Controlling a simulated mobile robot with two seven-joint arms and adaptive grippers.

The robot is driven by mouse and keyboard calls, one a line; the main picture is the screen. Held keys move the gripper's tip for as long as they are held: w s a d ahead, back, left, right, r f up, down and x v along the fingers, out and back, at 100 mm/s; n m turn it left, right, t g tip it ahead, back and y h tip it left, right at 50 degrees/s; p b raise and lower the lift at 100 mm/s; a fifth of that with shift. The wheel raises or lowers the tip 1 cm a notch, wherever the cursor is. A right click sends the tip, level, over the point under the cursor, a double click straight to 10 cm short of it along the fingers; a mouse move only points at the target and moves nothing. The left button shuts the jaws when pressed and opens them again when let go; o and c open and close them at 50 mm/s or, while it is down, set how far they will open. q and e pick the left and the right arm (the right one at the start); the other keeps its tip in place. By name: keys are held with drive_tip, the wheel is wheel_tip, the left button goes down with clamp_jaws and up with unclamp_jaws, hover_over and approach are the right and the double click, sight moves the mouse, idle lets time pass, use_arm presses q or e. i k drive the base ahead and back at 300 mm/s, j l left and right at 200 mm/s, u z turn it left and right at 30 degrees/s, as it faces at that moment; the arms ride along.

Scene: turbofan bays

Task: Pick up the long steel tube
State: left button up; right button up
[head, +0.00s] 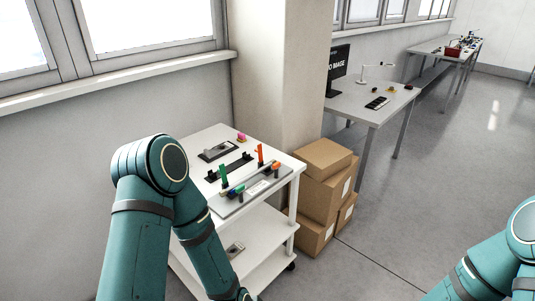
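I cannot make out a long steel tube in the head view. A white cart (287,176) stands by the wall and pillar, with small items on its top. On it are a grey board (232,207) with small coloured parts, a black holder (229,167) and a dark flat plate with a light part (217,151). A green upright piece (223,174) and an orange upright piece (260,154) stand out there. My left arm reaches down in front of the cart and hides part of it. My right arm is at the lower right edge. Both grippers are outside the picture.
Stacked cardboard boxes (320,196) stand close to the right of the cart. Behind them is a table (355,105) with a monitor (338,70) and a lamp (374,67). A further table (433,47) is at the back. The grey floor on the right is clear.

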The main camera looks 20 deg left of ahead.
sight(223, 193)
drive_tip(key=k+j+z, duration=0.1)
drive_tip(key=z, duration=1.2)
drive_tip(key=k+j, duration=0.15)
drive_tip(key=j, duration=0.4)
drive_tip(key=k+j, duration=0.2)
drive_tip(key=j, duration=0.4)
drive_tip(key=k+j, duration=0.15)
drive_tip(key=j, duration=0.4)
drive_tip(key=k+j, duration=0.15)
drive_tip(key=j, duration=0.45)
drive_tip(key=k+j+z, duration=0.1)
drive_tip(key=j, duration=0.45)
drive_tip(key=k+j, duration=0.3)
drive_tip(key=j, duration=0.3)
drive_tip(key=k+j, duration=0.15)
drive_tip(key=j, duration=0.4)
drive_tip(key=k+j, duration=0.2)
drive_tip(key=j, duration=0.35)
